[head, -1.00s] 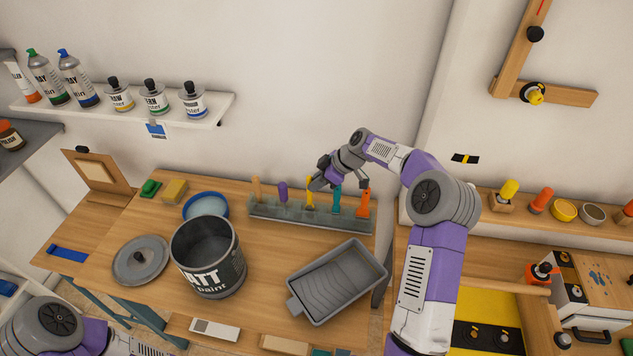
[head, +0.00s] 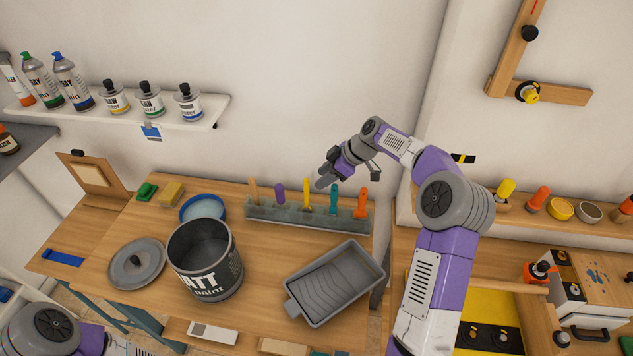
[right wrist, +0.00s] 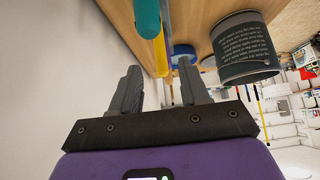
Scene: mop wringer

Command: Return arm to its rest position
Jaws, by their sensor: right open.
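My right arm (head: 438,245) reaches up over the right part of the bench, and its right gripper (head: 325,178) hangs above the tool rack. In the right wrist view the two fingers of this gripper (right wrist: 158,90) are apart with nothing between them. Beyond them in that view are a teal handle (right wrist: 147,18) and a yellow handle (right wrist: 160,52). My left arm (head: 48,328) shows only in part at the lower left, and its gripper is outside the picture.
The rack (head: 290,212) holds several upright tools. A paint bucket (head: 207,262), a round lid (head: 135,265) and a grey roller tray (head: 335,282) stand on the bench. A shelf (head: 215,112) with cans is on the wall. The air above the bench is mostly free.

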